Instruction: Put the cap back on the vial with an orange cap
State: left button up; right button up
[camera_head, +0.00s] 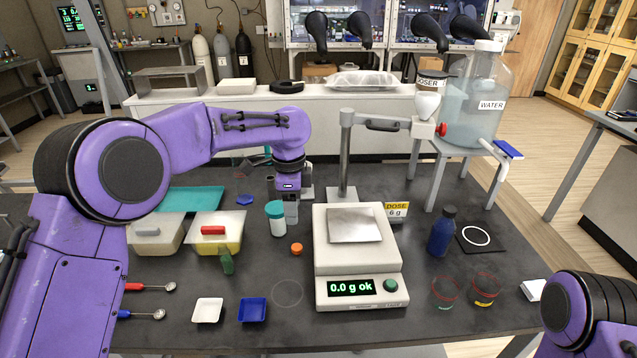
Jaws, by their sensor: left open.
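A small orange cap (296,248) lies alone on the dark table, left of the balance. My left gripper (291,212) points down above and behind the cap, between a white bottle with a teal lid (275,218) and the balance. It is open, and I see nothing held in it; its fingers are small in this view. A small green vial-like bottle (226,261) stands in front of a yellow-bottomed box; I cannot tell whether it is the vial for the orange cap. No vial wearing an orange cap shows. My right gripper is out of view.
The balance (358,262) reads "0.0 g ok". A white tray (208,310), a blue tray (252,310) and two spoons lie at the front left. A blue bottle (442,232) and two glass beakers stand at the right. The table around the orange cap is clear.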

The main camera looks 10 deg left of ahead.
aim_at(226, 259)
jog(key=k, duration=1)
